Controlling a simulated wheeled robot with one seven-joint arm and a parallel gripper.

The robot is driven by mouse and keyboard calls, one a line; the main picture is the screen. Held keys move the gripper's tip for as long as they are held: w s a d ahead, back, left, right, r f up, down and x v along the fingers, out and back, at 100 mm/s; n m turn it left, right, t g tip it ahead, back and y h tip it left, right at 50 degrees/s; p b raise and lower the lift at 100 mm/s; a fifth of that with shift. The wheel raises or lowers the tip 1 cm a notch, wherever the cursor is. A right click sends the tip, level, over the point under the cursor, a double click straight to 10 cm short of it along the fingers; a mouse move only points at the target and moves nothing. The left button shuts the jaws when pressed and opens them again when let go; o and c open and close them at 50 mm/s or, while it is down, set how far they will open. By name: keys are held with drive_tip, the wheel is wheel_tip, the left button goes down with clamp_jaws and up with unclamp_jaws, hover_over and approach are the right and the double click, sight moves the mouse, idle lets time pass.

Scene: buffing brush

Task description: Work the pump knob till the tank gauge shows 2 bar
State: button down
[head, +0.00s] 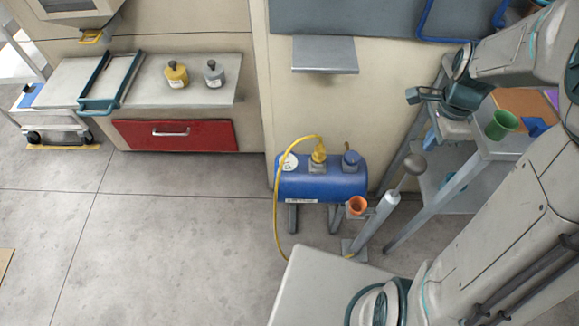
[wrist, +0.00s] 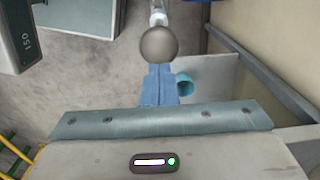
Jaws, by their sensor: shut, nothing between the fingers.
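The blue tank (head: 325,183) stands against the cream wall in the head view. Its round white gauge (head: 289,162) faces out at the left end, but the reading is too small to tell. The grey pump (head: 378,222) stands at the tank's right, tilted in the picture. Its round grey knob (head: 414,164) tops a rod. In the wrist view the knob (wrist: 158,44) appears just past the fingertips, in line with them; I cannot tell the gap in depth. My gripper (head: 411,95) is shut and empty, up above the knob in the head view. Its fingers (wrist: 158,67) show together in the wrist view.
A yellow hose (head: 276,205) loops from the tank to the floor by the pump. A shelf stand with a green cup (head: 502,124) stands right. A red drawer (head: 174,135) is left.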

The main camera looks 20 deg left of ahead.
sight(418, 161)
wheel_tip(418, 161, up, 9)
drive_tip(key=shift+r+b, duration=0.15)
drive_tip(key=shift+b, duration=0.15)
drive_tip(key=shift+s, duration=0.1)
wheel_tip(418, 161, down, 14)
drive_tip(key=shift+f+b, duration=0.1)
drive_tip(key=shift+b, duration=0.8)
wheel_tip(418, 161, down, 10)
drive_tip(key=b, duration=0.5)
drive_tip(key=shift+r+b, duration=0.25)
drive_tip(key=shift+b, duration=0.1)
drive_tip(key=shift+s, duration=0.15)
